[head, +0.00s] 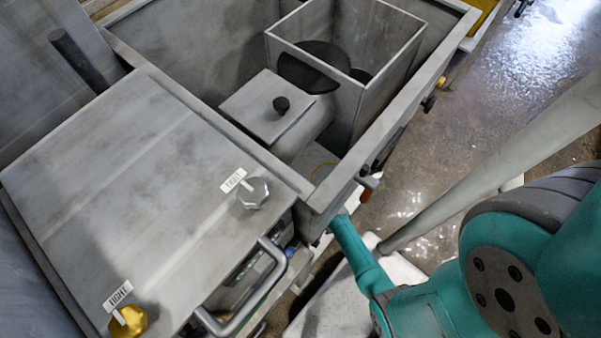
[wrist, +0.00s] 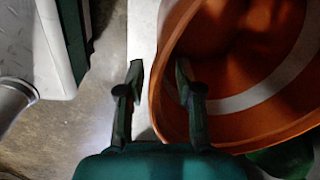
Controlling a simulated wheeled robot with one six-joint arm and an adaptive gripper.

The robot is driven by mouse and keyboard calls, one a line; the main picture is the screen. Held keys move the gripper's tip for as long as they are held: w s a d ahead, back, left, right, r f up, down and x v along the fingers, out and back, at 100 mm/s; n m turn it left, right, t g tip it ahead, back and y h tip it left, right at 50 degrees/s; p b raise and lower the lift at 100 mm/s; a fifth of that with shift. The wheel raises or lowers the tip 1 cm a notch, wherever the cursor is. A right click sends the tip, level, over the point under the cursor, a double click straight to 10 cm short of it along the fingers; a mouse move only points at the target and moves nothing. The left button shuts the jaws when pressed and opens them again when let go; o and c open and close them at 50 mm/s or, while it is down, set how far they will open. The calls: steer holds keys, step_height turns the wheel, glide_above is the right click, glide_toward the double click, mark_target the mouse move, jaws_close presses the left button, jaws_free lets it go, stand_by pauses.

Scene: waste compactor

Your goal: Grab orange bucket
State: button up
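The orange bucket (wrist: 232,72) fills the right of the wrist view, seen into its open mouth, with a pale band around its inside. My gripper (wrist: 158,72) is open, its two dark fingers spread apart. The right finger overlaps the inside of the bucket and the left finger shows outside it, with the near wall's rim between them. I cannot tell whether either finger touches the wall. In the head view my teal arm reaches down beside the compactor; the gripper and bucket are not clearly visible there.
The grey metal compactor (head: 130,180) with a lid handle (head: 250,295) fills the left and middle of the head view. A pale pole (head: 480,175) slants across the right. Wet floor (head: 530,60) is open at upper right. A pale strip (wrist: 142,35) lies beside the bucket.

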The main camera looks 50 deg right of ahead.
jaws_close()
steer(key=shift+r, duration=0.1)
stand_by(0.4)
